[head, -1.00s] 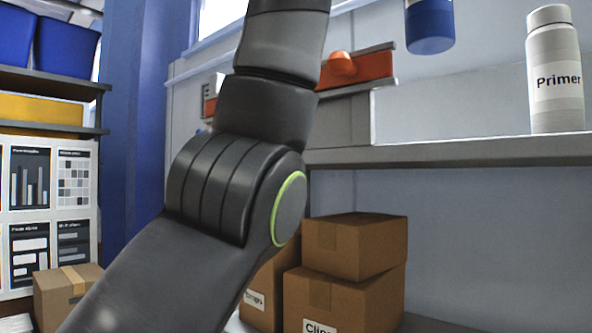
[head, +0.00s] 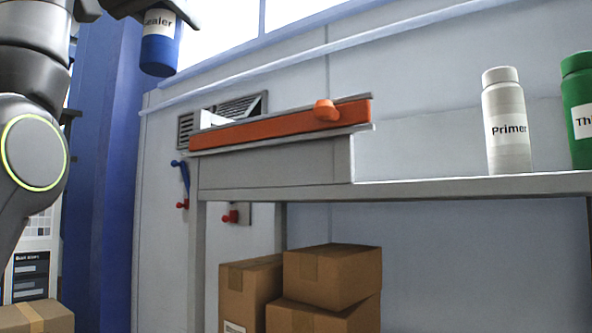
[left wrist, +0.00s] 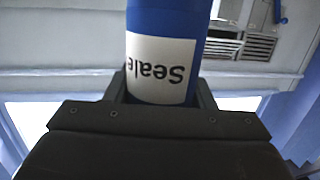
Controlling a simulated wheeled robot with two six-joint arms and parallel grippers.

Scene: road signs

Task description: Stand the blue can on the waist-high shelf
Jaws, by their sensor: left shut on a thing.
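The blue can (head: 160,52), with a white label reading "ealer", is at the top left of the head view, held up in the air and roughly upright. My left gripper (head: 165,12) is shut on it, partly cut off by the top edge. In the left wrist view the can (left wrist: 168,18) sits between the fingers of the left gripper (left wrist: 162,88), its label upside down in that picture. The grey waist-high shelf (head: 450,187) is lower and to the right of the can, apart from it. My right gripper is not in view.
A white Primer bottle (head: 506,125) and a green bottle (head: 580,110) stand on the shelf's right part. A grey-and-orange unit (head: 270,130) takes up its left end. Bare shelf top lies between. Cardboard boxes (head: 335,275) are stacked below.

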